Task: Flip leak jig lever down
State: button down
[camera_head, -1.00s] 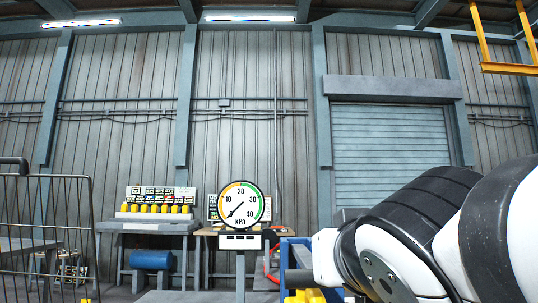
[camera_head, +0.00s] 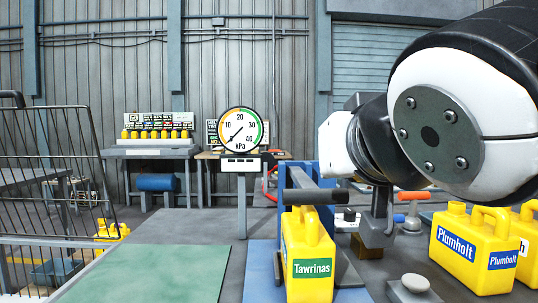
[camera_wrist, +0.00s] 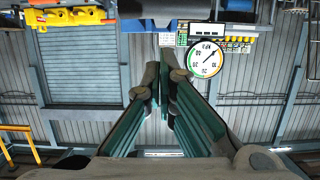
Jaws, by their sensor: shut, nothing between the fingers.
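The leak jig (camera_head: 300,172) has a blue frame at the lower middle of the head view. My gripper (camera_wrist: 164,78) is shut and empty in the wrist view, fingers pointing towards the far wall. I cannot make out its fingers in the head view.
My arm covers the upper right of the head view. Yellow Plumholt cans (camera_head: 475,248) stand at right, near an orange-handled clamp (camera_head: 413,197). A green mat (camera_head: 160,274) lies clear at left. A wire cart (camera_head: 45,170) stands at far left.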

jog(key=shift+f+p+v, duration=0.15)
jog(key=shift+v, duration=0.75)
jog(key=shift+f+p+v, duration=0.2)
jog(key=shift+v, duration=0.75)
jog(key=shift+f+p+v, duration=0.15)
jog(key=shift+v, duration=0.75)
jog(key=shift+s+d, duration=0.1)
jog(key=shift+s, duration=0.05)
jog(key=s+d+f+m+g+h, duration=0.1)
jog(key=s+d+f+g, duration=0.25)
jog(key=f, duration=0.45)
jog(key=s+d+f+g, duration=0.2)
jog(key=d+f+g, duration=0.2)
jog(key=f, duration=0.5)
jog(key=s+d+f+g+y, duration=0.1)
jog(key=s+f+g, duration=0.8)
jog(key=s, duration=0.4)
notch_tip(320, 180, up, 30)
jog(key=n+t+p, duration=0.1)
jog(key=t+p, duration=0.4)
jog(key=p, duration=2.3)
jog(key=shift+d+p, duration=0.35)
jog(key=shift+d, duration=0.05)
